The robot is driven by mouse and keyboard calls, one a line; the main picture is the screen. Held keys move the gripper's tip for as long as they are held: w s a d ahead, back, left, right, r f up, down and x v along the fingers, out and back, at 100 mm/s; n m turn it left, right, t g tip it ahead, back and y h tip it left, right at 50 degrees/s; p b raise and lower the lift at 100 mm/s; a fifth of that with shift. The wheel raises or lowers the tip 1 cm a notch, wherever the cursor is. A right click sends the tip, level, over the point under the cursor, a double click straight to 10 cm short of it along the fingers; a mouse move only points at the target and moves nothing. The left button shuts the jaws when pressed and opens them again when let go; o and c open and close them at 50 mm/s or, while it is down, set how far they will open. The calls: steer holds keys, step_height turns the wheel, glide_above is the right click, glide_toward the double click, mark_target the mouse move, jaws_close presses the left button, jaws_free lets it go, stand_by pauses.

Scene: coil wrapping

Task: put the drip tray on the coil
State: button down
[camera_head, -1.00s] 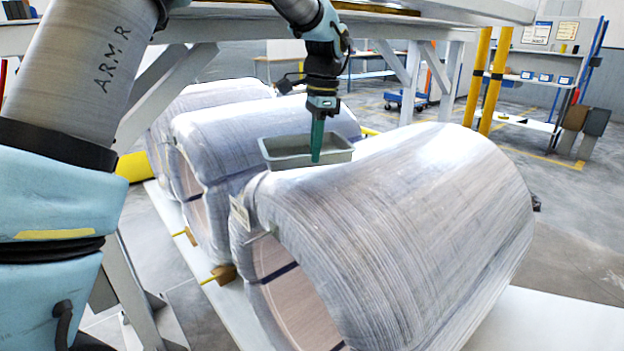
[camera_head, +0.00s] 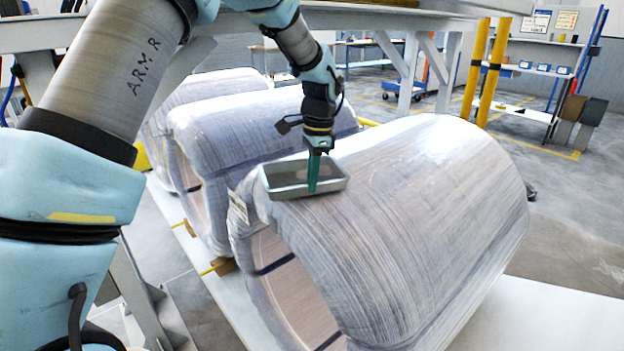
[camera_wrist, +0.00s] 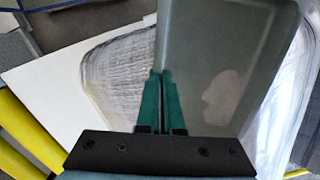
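The drip tray (camera_head: 285,191) is a shallow grey rectangular tray. In the head view it is at the upper left part of the nearest wrapped coil (camera_head: 420,200), over its curved top; whether it touches the wrap I cannot tell. My gripper (camera_head: 312,188) points down at the tray, its green fingers close together on the tray's near wall. In the wrist view the tray (camera_wrist: 215,65) fills the upper middle and right, and the green fingers (camera_wrist: 162,75) are pinched on its left wall. The coil's wrapped surface (camera_wrist: 118,80) shows beyond the tray's left side.
Two more wrapped coils (camera_head: 255,125) stand behind at the left, close to the nearest one. A grey steel frame (camera_head: 405,60) rises behind the coils. Yellow posts (camera_head: 484,75) and a shelf (camera_head: 525,108) stand at the back right. The floor at the right is open.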

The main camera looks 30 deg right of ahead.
steer(key=c, duration=1.1)
jaws_free()
steer(key=shift+f, duration=0.1)
steer(key=shift+s+d+r+b, duration=0.15)
steer(key=shift+r+b, duration=0.1)
steer(key=shift+r, duration=1.05)
steer(key=shift+w+d+r+b, duration=0.1)
steer(key=shift+r+b, duration=0.2)
steer(key=shift+r, duration=1)
steer(key=shift+s+d+r+b, duration=0.15)
steer(key=shift+r+b, duration=0.1)
steer(key=shift+r, duration=1.05)
steer(key=shift+w, duration=0.1)
